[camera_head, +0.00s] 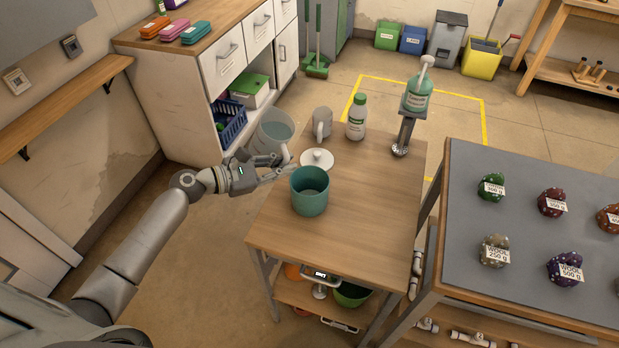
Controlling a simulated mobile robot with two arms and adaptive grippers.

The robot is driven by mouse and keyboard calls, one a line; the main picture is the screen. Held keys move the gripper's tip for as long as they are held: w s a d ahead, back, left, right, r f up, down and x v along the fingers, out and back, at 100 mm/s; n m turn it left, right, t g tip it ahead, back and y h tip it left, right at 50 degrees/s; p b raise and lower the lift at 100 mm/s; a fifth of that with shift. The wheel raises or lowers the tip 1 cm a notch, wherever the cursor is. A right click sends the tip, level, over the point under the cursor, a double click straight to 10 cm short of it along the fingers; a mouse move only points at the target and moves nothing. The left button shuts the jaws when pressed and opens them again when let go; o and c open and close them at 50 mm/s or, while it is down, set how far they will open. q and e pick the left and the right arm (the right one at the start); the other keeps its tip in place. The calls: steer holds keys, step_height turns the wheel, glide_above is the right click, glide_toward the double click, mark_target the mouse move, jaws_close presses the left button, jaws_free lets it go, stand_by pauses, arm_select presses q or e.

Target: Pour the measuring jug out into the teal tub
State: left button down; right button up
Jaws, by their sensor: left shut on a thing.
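The measuring jug (274,130) is a clear, pale vessel at the left edge of the wooden table. My left gripper (274,168) is shut on it from the near left side, its fingers partly overlapping the jug's lower part. The jug looks close to upright; its contents and any gap beneath it are hard to make out. The teal tub (310,198) stands upright and open on the table, to the right of and nearer than the jug. Its visible inside is plain teal. My right gripper is not in view.
A white knobbed lid (317,158) lies just behind the tub. The wooden tabletop (365,210) is clear right of the tub.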

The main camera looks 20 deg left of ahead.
arm_select(q)
steer(key=shift+d+r+m+y+p, duration=0.3)
steer(key=shift+m+y+p, duration=0.2)
steer(key=shift+m+p, duration=0.3)
stand_by(0.4)
steer(key=shift+a+m+y+p, duration=0.2)
steer(key=shift+m+y+p, duration=0.25)
steer(key=shift+p, duration=0.25)
stand_by(0.6)
steer(key=shift+w+a+f+m+y, duration=0.1)
steer(key=shift+a+f+m+y, duration=0.2)
steer(key=shift+f+m+y, duration=0.2)
stand_by(0.7)
steer(key=shift+w+a+f+m+y, duration=0.1)
steer(key=shift+a+f+m+y, duration=0.35)
steer(key=shift+f+m+y, duration=0.15)
stand_by(1.0)
steer(key=shift+w+a+r+m+t+y+p, duration=0.1)
steer(key=shift+a+r+m+t+y+p, duration=0.3)
steer(key=shift+p, duration=0.7)
stand_by(0.5)
steer(key=shift+d+f+m+y+p, duration=0.25)
steer(key=shift+d+m+y+p, duration=0.1)
steer(key=shift+p, duration=0.85)
